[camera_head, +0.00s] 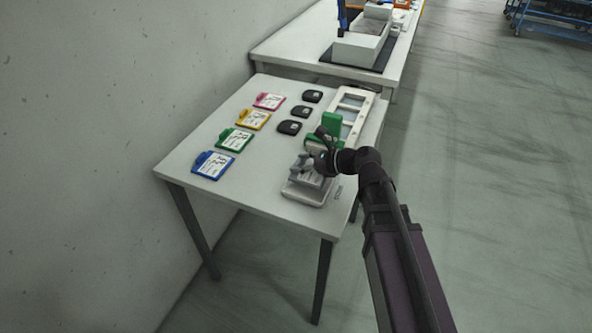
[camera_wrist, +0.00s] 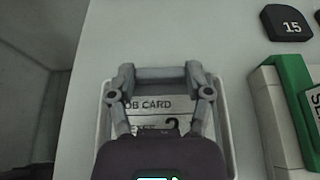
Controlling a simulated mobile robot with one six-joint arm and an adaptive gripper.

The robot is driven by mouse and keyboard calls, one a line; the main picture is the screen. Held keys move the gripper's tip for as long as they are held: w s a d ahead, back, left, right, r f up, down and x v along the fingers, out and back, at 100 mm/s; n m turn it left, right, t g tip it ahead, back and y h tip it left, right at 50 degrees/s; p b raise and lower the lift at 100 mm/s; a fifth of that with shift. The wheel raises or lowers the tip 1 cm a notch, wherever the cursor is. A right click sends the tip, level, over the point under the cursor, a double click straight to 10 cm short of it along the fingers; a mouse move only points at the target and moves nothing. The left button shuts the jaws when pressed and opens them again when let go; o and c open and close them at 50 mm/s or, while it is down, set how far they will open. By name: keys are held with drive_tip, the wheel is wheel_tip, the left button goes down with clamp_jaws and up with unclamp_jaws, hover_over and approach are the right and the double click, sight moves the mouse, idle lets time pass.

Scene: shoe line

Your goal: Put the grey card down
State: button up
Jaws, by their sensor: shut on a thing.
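The grey card (camera_head: 308,177) is held over the pale tray (camera_head: 305,198) at the front right of the white table. In the wrist view the card (camera_wrist: 150,104) shows the printed words "JOB CARD", partly hidden by my gripper. My gripper (camera_head: 312,164) is shut on the card; its fingers (camera_wrist: 158,80) also show in the wrist view. The tray's rim (camera_wrist: 226,125) surrounds the card in that view. I cannot tell whether the card touches the tray.
Blue (camera_head: 213,165), green (camera_head: 235,139), yellow (camera_head: 253,119) and pink (camera_head: 269,101) cards lie along the table's left side. Several black numbered pieces (camera_head: 289,127) lie mid-table. A green block (camera_head: 332,124) and a white frame (camera_head: 352,102) stand at right.

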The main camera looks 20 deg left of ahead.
drive_tip(key=shift+f, duration=0.15)
drive_tip(key=shift+f+b, duration=1.65)
drive_tip(key=shift+b, duration=0.1)
drive_tip(key=shift+f, duration=0.1)
drive_tip(key=o, duration=1.1)
drive_tip(key=shift+d+r, duration=0.4)
drive_tip(key=shift+d, duration=0.05)
drive_tip(key=p+v, duration=0.4)
drive_tip(key=v, duration=0.7)
drive_tip(key=shift+p, duration=0.3)
